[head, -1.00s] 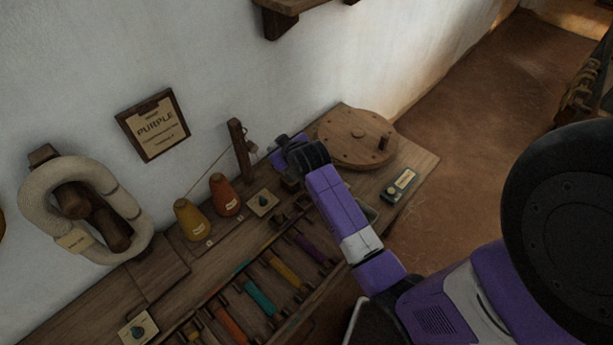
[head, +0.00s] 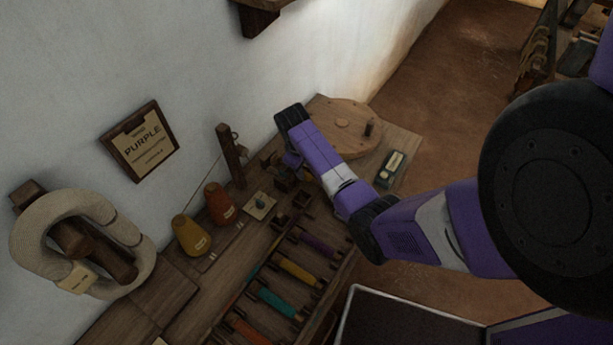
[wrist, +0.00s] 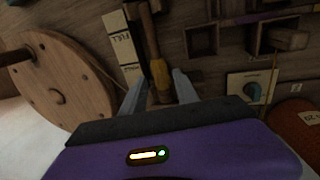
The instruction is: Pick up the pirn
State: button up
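The pirn (wrist: 160,74), a slim wooden stick with yellow thread near one end, shows in the wrist view beside a pale strip marked "FULL" (wrist: 120,40). My gripper (wrist: 158,90) is open, with one finger on each side of the pirn's yellow end. Gaps show between the fingers and the pirn; whether either touches it I cannot tell. In the head view my gripper (head: 291,160) is over the bench near the round wooden wheel. Its fingers and this pirn cannot be made out there.
The wooden wheel (head: 345,126) stands close beside my gripper. A rack holds purple (head: 317,246), yellow (head: 300,272), teal (head: 279,303) and orange (head: 250,332) bobbins. Yellow (head: 191,236) and orange (head: 219,204) cones, a post (head: 231,155) and a dial box (head: 260,205) are nearby.

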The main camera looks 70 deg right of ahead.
aim_at(306, 174)
jog(key=shift+s+d+f, duration=0.1)
jog(key=shift+d+f, duration=0.1)
jog(key=shift+f, duration=0.9)
jog(key=shift+d+f, duration=0.2)
jog(key=shift+f, duration=0.85)
grip_shut()
jog(key=shift+r, duration=0.15)
